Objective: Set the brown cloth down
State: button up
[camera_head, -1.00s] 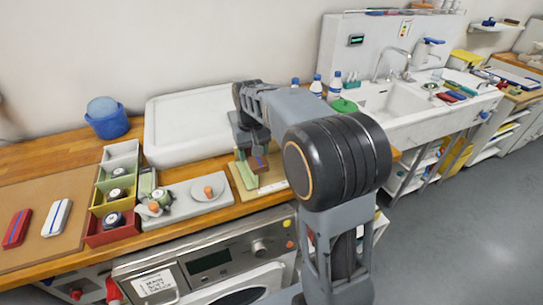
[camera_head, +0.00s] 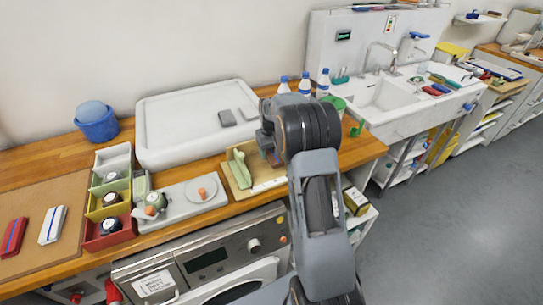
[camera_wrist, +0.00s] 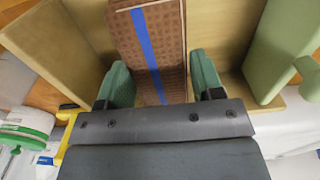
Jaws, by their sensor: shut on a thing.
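The brown cloth (camera_wrist: 150,45), a folded patterned strip with a blue stripe, is between the green fingers of my gripper (camera_wrist: 161,82) in the wrist view. My gripper is shut on it. The cloth is over a tan wooden holder (camera_wrist: 225,35), with a wooden wall on its left and a green block (camera_wrist: 285,50) on its right. I cannot tell whether the cloth touches the holder's floor. In the head view my gripper (camera_head: 270,150) is at the right part of the wooden holder (camera_head: 236,183), and my arm hides most of the cloth.
A white tray (camera_head: 160,125) with two small grey pieces is behind. A grey scale-like plate (camera_head: 200,200) and coloured bins (camera_head: 108,205) stand left. Bottles (camera_head: 323,82), a green container (camera_head: 334,102) and the sink (camera_head: 385,95) are right. The counter's front edge is close.

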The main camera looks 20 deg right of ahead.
aim_at(271, 152)
jog(key=shift+f+p, duration=0.4)
jog(key=shift+f, duration=1.15)
jog(key=shift+f, duration=0.15)
jog(key=o, duration=0.9)
